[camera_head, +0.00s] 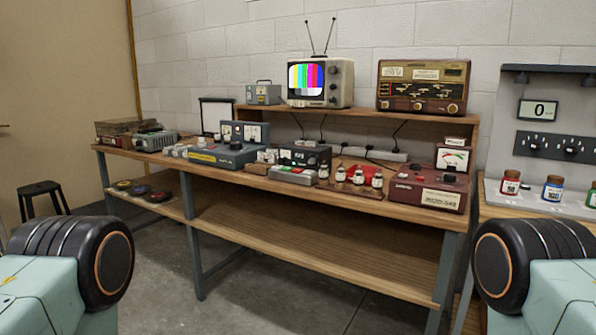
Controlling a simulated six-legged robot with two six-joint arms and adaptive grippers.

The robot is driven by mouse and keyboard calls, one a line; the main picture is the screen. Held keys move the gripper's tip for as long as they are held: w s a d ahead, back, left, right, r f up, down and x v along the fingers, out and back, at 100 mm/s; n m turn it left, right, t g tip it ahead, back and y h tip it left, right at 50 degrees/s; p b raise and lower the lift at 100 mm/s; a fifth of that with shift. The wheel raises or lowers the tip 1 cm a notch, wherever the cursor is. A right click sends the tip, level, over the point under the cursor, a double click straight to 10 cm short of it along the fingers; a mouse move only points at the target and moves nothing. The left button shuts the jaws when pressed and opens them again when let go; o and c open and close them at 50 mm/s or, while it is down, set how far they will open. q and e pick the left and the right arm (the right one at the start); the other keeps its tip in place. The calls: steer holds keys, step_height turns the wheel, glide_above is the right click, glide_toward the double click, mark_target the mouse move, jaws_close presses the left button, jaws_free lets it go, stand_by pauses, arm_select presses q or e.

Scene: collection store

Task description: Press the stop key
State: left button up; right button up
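A low grey box (293,175) with what look like red and green keys on top sits at the front edge of the workbench, near its middle. Its lettering is too small to read, so I cannot tell for certain which key is the stop key. Neither of my grippers shows. Only teal and black parts of my own arms show in the lower left and lower right corners, well in front of the bench.
The wooden workbench (330,235) also carries a dark meter box (305,154), a blue-grey instrument (222,154), small bottles (358,175) and a red meter unit (428,188). A television (320,82) and radio (423,87) stand on the raised shelf. A stool (42,192) is at left.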

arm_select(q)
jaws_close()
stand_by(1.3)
